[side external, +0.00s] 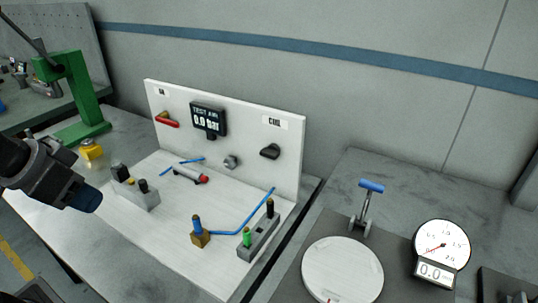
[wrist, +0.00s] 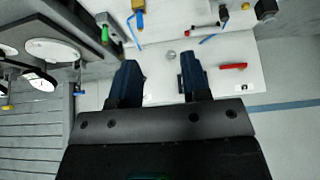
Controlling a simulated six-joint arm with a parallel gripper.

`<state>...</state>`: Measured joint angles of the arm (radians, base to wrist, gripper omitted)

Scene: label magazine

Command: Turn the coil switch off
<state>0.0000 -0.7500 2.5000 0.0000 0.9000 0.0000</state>
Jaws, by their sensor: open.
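The coil switch (side external: 270,151) is a black knob on the upright white panel (side external: 225,175), under a label that seems to read COIL. Its handle looks roughly level, but I cannot tell its exact setting. In the wrist view I cannot make the switch out; the left finger may hide it. My gripper (side external: 88,200) is at the left edge of the side view, well apart from the switch. In the wrist view my gripper (wrist: 160,62) has its two dark blue fingers apart with nothing between them.
The panel also carries a red lever (side external: 167,119), a TEST AIR display (side external: 208,119) reading 0.0 bar and a grey knob (side external: 231,162). Valve blocks and blue tubes stand on the white board before it. A green press (side external: 80,95), round plate (side external: 342,270) and gauge (side external: 442,243) flank it.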

